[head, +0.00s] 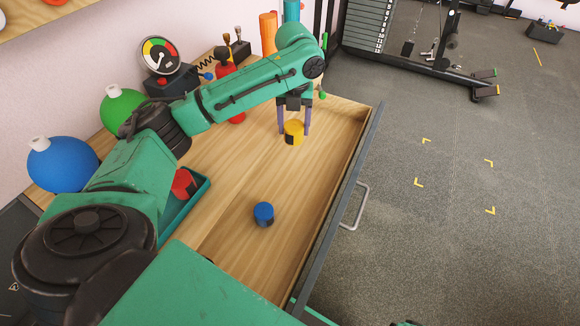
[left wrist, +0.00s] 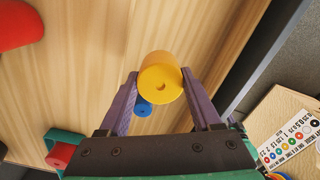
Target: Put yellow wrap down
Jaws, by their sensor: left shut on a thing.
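The yellow wrap (head: 293,132) is a short roll between the fingers of my left gripper (head: 294,128), at the far part of the wooden drawer. In the left wrist view the yellow wrap (left wrist: 161,78) sits between the two purple fingertips, and my left gripper (left wrist: 160,85) is shut on it. I cannot tell whether the wrap touches the wood. My right gripper is not in view.
A blue wrap (head: 263,213) stands on the open wood nearer to me. A red wrap (head: 184,183) is in a green tray (head: 196,201) at the left. The drawer's dark edge (head: 341,206) runs along the right.

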